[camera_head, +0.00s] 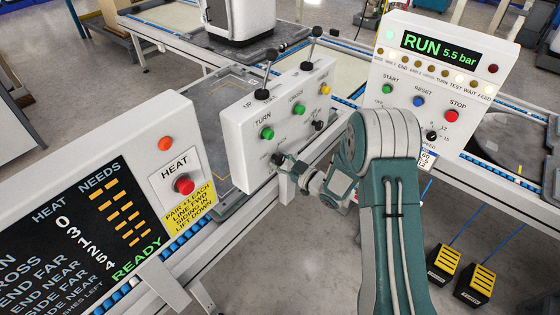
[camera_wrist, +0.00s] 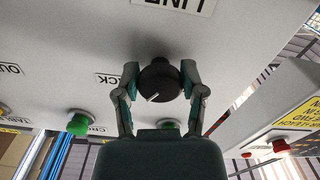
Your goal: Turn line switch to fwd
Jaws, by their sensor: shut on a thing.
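The line switch is a round black knob (camera_wrist: 158,88) on the white middle panel (camera_head: 240,155). In the wrist view the panel appears upside down, with a LINE label (camera_wrist: 180,4) above the knob. The knob's white pointer mark slants toward the lower left in that view. My gripper (camera_wrist: 160,75) has one finger on each side of the knob and is shut on it. In the head view my gripper (camera_head: 287,163) is at the panel's lower edge, and the knob is small there; its setting cannot be read.
The panel also bears green buttons (camera_head: 267,133), a yellow button (camera_head: 325,90), another black knob (camera_head: 318,125) and two upright levers (camera_head: 268,72). A HEAT panel (camera_head: 175,165) stands at left. A RUN 5.5 bar panel (camera_head: 437,75) stands at right, beyond my arm.

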